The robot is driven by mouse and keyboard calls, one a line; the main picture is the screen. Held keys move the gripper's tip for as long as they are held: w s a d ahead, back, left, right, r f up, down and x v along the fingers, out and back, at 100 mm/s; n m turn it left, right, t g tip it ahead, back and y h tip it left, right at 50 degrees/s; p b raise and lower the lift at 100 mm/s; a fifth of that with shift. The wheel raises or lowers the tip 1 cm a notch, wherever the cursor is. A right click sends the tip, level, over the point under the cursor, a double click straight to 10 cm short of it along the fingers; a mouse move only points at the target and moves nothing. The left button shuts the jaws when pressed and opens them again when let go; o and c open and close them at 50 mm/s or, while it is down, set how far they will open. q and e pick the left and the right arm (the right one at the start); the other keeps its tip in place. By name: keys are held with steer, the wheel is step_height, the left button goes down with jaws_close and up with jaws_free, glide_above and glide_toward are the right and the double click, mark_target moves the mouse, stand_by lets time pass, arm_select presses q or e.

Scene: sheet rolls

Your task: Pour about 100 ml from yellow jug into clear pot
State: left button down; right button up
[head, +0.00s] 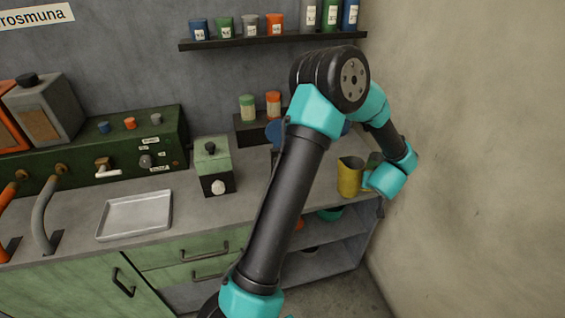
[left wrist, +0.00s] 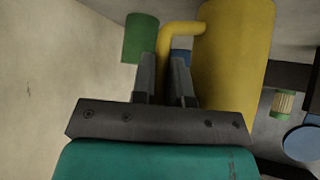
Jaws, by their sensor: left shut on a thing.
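The yellow jug (head: 349,178) stands upright at the right end of the counter in the head view. In the left wrist view the jug (left wrist: 232,60) fills the upper right, its handle (left wrist: 185,29) reaching down between the fingers. My left gripper (left wrist: 164,78) is shut on this handle. In the head view my arm's wrist is just right of the jug, and the fingers are hard to make out. I cannot tell whether the jug touches the counter. I cannot make out a clear pot; my arm hides part of the counter. My right gripper is not in view.
A green container (left wrist: 141,38) is close beside the jug's handle. A plain wall (head: 470,160) bounds the right side. A pale tray (head: 135,215) and a green-grey box (head: 213,165) are on the counter to the left. A shelf (head: 260,40) with several small containers hangs above.

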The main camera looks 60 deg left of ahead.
mark_target(349, 180)
arm_select(q)
steer(key=s+a+r+n+g+y, duration=0.1)
steer(key=s+a+n+g, duration=0.1)
steer(key=s+a, duration=0.5)
steer(key=a+n, duration=0.1)
steer(key=a, duration=0.3)
steer(key=shift+s+r+n+y, duration=0.3)
steer(key=shift+s, duration=0.05)
steer(key=shift+r, duration=0.1)
